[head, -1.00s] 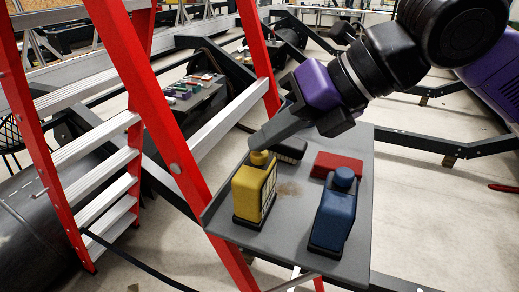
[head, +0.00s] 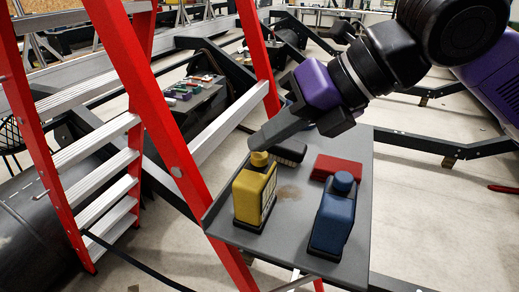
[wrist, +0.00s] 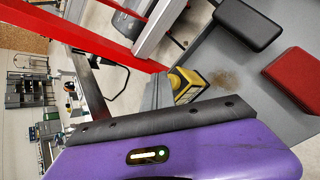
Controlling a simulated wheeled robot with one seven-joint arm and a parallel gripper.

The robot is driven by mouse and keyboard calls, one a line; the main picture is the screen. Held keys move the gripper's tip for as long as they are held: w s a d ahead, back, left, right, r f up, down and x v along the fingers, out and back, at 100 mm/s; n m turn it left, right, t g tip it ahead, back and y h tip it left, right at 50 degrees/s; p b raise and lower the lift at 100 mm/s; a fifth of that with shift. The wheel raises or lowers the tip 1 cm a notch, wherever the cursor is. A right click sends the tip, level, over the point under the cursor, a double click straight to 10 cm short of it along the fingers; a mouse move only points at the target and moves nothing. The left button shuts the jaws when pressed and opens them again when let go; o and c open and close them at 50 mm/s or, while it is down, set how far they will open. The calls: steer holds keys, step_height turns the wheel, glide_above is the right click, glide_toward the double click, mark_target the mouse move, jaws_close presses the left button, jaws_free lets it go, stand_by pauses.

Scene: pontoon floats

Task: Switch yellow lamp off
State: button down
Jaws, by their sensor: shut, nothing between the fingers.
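The yellow lamp (head: 250,196), a bottle-shaped body with a round yellow knob (head: 259,158) on top and a dark base, stands upright on the grey shelf (head: 286,232). I see no glow on it. My gripper (head: 254,142) is shut and empty, with its tips just above or against the knob; I cannot tell whether they touch. In the wrist view, part of the yellow lamp (wrist: 188,84) shows beside the fingers, partly hidden by my gripper.
A blue bottle-shaped object (head: 332,219) stands to the right of the lamp. A red block (head: 338,167) and a dark block (head: 289,150) lie behind. The red ladder frame (head: 155,95) rises close on the left.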

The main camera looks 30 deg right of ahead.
mark_target(267, 156)
steer(key=shift+r+p, duration=2.1)
steer(key=shift+r, duration=0.85)
steer(key=shift+f, duration=0.1)
